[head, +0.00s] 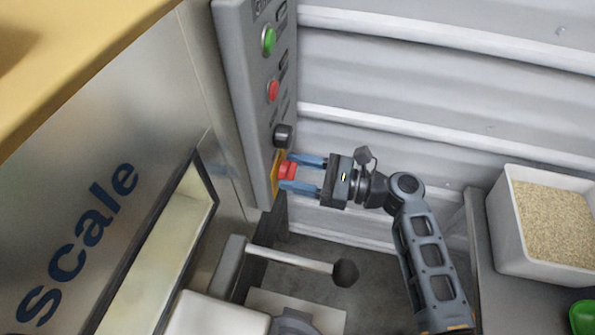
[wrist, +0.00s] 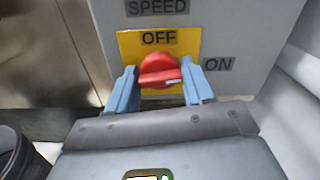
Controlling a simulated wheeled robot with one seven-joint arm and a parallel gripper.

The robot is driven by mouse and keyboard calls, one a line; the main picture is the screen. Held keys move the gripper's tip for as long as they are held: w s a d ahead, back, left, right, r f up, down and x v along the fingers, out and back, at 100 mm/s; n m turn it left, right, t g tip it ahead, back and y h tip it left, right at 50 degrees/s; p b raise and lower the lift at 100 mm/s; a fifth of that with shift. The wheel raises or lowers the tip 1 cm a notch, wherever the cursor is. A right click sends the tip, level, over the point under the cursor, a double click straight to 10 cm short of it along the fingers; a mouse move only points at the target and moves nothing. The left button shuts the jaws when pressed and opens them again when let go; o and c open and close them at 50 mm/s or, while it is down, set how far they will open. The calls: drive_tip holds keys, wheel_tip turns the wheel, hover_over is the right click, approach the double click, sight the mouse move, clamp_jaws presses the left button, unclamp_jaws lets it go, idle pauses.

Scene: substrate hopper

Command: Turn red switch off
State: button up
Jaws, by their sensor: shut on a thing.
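The red switch (head: 287,170) is a rotary knob low on the grey control panel (head: 244,90). In the wrist view, the red knob (wrist: 156,68) sits on a yellow plate (wrist: 125,46), with an OFF label above it and an ON label to its right. A white mark on the knob lies toward its right side, on the ON side. My gripper (head: 284,172) is shut on the knob, with one blue finger on each side; the wrist view shows the fingers (wrist: 161,76) left and right of it. The knob's lower part is partly hidden.
Above the switch are a black knob (head: 283,135), a red button (head: 273,91) and a green button (head: 268,40). A lever with a black ball (head: 345,272) stands below. A white bin of grain (head: 512,230) is at the right. A steel hopper wall (head: 150,120) is left.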

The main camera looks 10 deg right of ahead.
drive_tip(key=n+b, duration=0.1)
drive_tip(key=n, duration=0.3)
drive_tip(key=shift+a+b, duration=0.15)
drive_tip(key=shift+b, duration=0.25)
drive_tip(key=shift+s+a+f+n+b, duration=0.1)
drive_tip(key=shift+s+n+b, duration=0.05)
drive_tip(key=shift+n+b, duration=2.45)
drive_tip(key=shift+s+a+n+b, duration=0.1)
drive_tip(key=shift+n+b, duration=1.45)
drive_tip(key=shift+n, duration=2.05)
drive_tip(key=o, duration=0.9)
drive_tip(key=shift+o, duration=0.7)
drive_tip(key=shift+d, duration=0.1)
